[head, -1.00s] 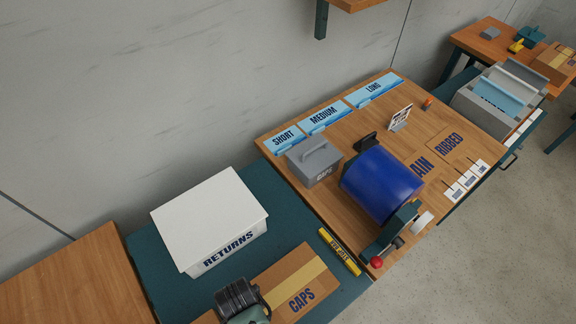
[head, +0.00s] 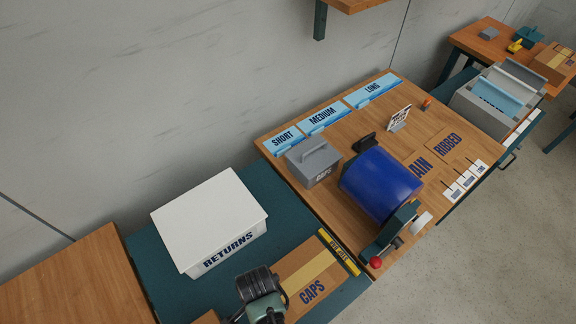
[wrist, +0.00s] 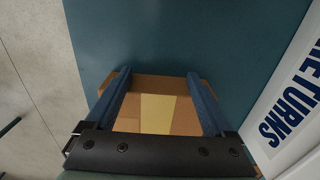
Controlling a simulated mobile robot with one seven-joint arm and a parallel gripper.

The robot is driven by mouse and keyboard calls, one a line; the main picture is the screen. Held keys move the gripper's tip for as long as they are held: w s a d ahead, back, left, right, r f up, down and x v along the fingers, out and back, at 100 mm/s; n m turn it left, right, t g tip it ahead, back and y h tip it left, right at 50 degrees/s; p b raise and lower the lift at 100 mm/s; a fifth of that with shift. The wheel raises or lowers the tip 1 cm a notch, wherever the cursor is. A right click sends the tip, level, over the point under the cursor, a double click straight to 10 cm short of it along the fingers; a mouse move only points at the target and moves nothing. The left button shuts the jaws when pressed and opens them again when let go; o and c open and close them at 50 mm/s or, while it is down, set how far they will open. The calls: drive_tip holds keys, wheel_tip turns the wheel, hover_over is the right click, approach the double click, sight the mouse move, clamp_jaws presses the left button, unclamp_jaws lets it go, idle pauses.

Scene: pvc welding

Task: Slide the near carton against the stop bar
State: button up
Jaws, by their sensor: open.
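The near carton (head: 312,291), brown with a pale tape strip and the word CAPS, lies on the dark teal bench top at the bottom of the head view. It also shows in the wrist view (wrist: 158,84). The yellow and black stop bar (head: 339,252) lies along the carton's right edge; they look touching or nearly so, and I cannot tell which. My gripper (wrist: 158,77) is open, its two blue fingers spread over the carton in the wrist view. In the head view my gripper (head: 260,288) is at the carton's left part, hiding some of it; its fingertips are hidden.
A white RETURNS box (head: 210,220) stands behind the carton, near my gripper's side in the wrist view (wrist: 290,100). Right of the bar, a wooden bench holds a blue roll (head: 382,184), a grey CAPS box (head: 314,163) and a red-knobbed device (head: 392,240).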

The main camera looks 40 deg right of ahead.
drive_tip(key=shift+d, duration=1.2)
drive_tip(key=shift+a+p, duration=0.4)
drive_tip(key=shift+a, duration=0.7)
wheel_tip(320, 180, up, 10)
drive_tip(key=p, duration=1)
